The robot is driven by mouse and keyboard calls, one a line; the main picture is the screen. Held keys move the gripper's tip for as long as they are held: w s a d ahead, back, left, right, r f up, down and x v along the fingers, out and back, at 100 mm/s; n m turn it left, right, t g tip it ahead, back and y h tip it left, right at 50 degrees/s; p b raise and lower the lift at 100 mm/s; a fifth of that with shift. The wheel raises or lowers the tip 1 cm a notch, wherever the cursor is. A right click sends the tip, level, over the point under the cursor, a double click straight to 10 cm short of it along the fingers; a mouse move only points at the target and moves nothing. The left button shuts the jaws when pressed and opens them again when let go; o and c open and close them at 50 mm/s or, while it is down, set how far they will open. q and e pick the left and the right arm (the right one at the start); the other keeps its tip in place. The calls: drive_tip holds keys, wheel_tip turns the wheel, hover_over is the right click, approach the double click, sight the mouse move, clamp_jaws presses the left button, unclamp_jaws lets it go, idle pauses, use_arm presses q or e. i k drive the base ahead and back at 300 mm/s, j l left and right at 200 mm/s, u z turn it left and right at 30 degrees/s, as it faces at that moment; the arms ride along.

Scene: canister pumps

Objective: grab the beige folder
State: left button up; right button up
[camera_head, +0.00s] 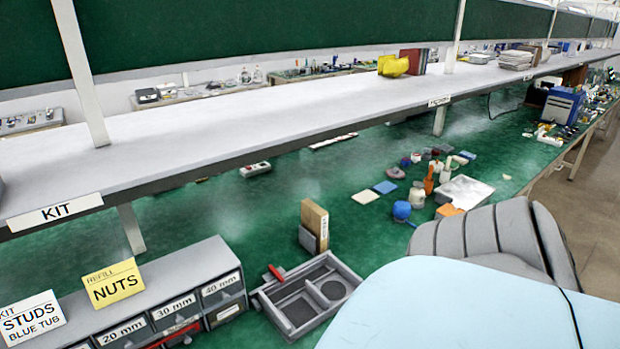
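A beige, upright, folder-like item (314,222) stands on the green bench top, just behind a grey divided tray. Its narrow edge faces me and carries a white label with dark writing too small to read. A small dark grey block (307,240) stands against its left side. Neither of my grippers can be made out in the head view, and nothing is seen touching the beige item.
The grey tray (352,274) has a red-handled item at its left. A grey drawer cabinet (185,268) stands left of it. A long grey shelf (230,118) overhangs the bench. Loose parts and a silver plate (466,191) lie to the right. Large close shapes cover the lower right.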

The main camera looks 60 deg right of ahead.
sight(314, 218)
drive_tip(key=k+l, duration=0.1)
drive_tip(key=l, duration=0.45)
drive_tip(key=l+u, duration=0.1)
drive_tip(key=l, duration=0.45)
drive_tip(key=k+l, duration=0.15)
drive_tip(key=l, duration=0.4)
drive_tip(key=k+l+u, duration=0.1)
drive_tip(key=l, duration=0.45)
